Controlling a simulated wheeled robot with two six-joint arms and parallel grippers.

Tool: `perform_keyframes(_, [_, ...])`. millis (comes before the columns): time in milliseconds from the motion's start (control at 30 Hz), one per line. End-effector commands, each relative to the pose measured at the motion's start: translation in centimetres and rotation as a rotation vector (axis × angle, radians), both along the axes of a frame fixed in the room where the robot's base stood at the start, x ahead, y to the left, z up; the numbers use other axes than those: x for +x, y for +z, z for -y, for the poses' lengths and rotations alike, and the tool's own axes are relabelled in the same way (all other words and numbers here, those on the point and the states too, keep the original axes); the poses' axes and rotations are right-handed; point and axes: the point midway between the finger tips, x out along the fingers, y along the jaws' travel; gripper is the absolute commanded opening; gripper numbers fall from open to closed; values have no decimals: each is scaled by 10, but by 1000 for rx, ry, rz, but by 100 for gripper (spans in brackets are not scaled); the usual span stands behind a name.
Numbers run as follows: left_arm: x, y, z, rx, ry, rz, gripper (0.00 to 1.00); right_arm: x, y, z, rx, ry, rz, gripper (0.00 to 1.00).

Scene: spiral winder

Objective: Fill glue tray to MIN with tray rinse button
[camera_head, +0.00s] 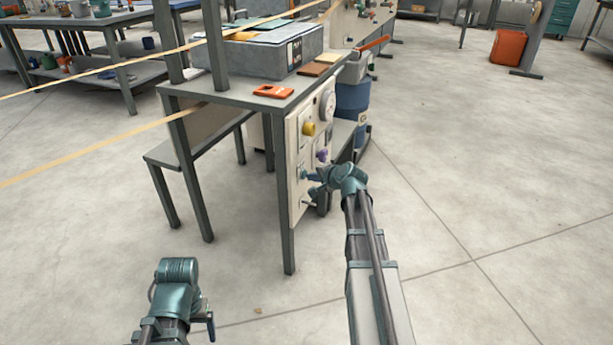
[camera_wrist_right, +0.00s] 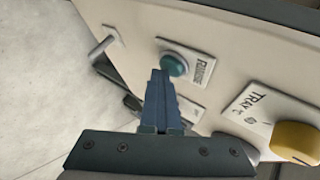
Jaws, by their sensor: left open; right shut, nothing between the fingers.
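A pale control panel (camera_head: 298,140) is on the end of the grey bench. In the right wrist view, a round teal button (camera_wrist_right: 174,65) sits on a plate whose lettering looks like "RINSE". My right gripper (camera_wrist_right: 159,76) is shut and empty, its tips just below and left of the button; I cannot tell whether they touch it. In the head view the right gripper (camera_head: 314,180) is at the panel's lower part. My left gripper (camera_head: 208,322) is low at the front left, away from the bench. A grey tub (camera_head: 270,52) stands on the bench; its glue level cannot be seen.
A yellow knob (camera_wrist_right: 297,140) is beside a "TRAY" label (camera_wrist_right: 262,107). A bent metal handle (camera_wrist_right: 104,46) sticks out left of the button. A purple knob (camera_head: 321,155) and a gauge (camera_head: 327,105) are on the panel.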

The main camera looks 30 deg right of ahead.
Motion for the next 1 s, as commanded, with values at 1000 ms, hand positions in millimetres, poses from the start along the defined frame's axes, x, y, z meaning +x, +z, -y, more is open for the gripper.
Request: perform_keyframes(1000, [0,0,0,0,0,0,86,-18,0,15,0,-1,0,0])
